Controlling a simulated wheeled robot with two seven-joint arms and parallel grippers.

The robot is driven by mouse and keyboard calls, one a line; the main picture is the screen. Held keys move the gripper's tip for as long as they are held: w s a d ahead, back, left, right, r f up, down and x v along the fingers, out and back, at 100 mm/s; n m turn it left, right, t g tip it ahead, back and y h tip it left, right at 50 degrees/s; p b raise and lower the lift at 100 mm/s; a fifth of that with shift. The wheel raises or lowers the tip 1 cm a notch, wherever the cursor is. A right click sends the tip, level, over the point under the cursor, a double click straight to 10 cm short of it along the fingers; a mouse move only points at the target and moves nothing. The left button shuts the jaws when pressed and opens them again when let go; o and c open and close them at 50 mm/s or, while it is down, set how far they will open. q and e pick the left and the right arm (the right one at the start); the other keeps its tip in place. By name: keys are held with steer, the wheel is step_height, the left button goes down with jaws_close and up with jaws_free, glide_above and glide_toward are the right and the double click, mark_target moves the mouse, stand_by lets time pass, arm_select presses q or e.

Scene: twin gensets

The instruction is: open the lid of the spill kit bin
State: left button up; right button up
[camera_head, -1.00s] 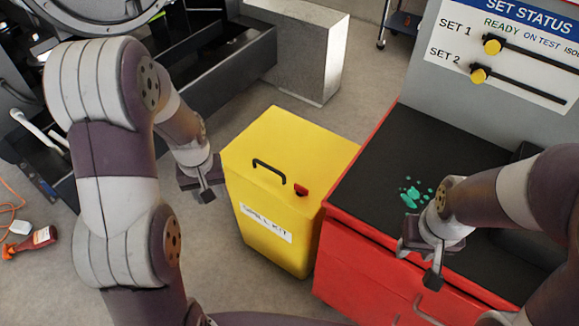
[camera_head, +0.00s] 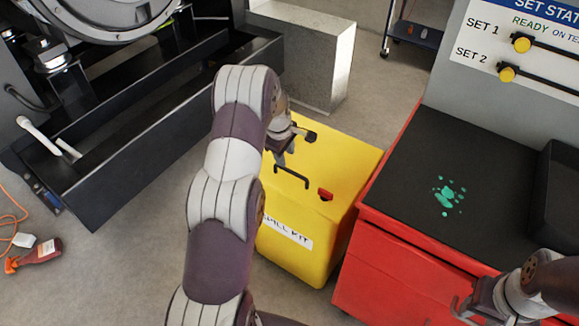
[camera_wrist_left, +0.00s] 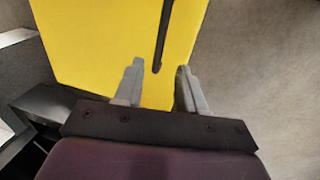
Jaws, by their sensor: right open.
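The yellow spill kit bin (camera_head: 338,235) stands on the floor with its lid (camera_head: 330,155) down. A dark bar handle (camera_head: 291,178) and a red latch (camera_head: 325,194) sit at the lid's front. My left gripper (camera_head: 293,143) is over the lid, just behind the handle in the head view. The left wrist view shows its fingers (camera_wrist_left: 160,68) apart, with the lid (camera_wrist_left: 105,45) beyond and the handle (camera_wrist_left: 164,38) roughly in line with the gap. Nothing is between the fingers. My left arm hides the bin's left side. My right gripper (camera_head: 475,303) is open, low at the right by the red cabinet.
The red cabinet (camera_head: 385,265) with a black top (camera_head: 420,160) stands right beside the bin. A green splash (camera_head: 447,196) marks its top. A black genset frame (camera_head: 130,140) is at the left, a grey block (camera_head: 310,55) behind.

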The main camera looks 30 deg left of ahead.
mark_target(288, 169)
arm_select(q)
steer(key=f, duration=0.2)
steer(key=w+f, duration=0.1)
steer(key=f, duration=0.4)
steer(key=shift+w, duration=0.25)
jaws_close()
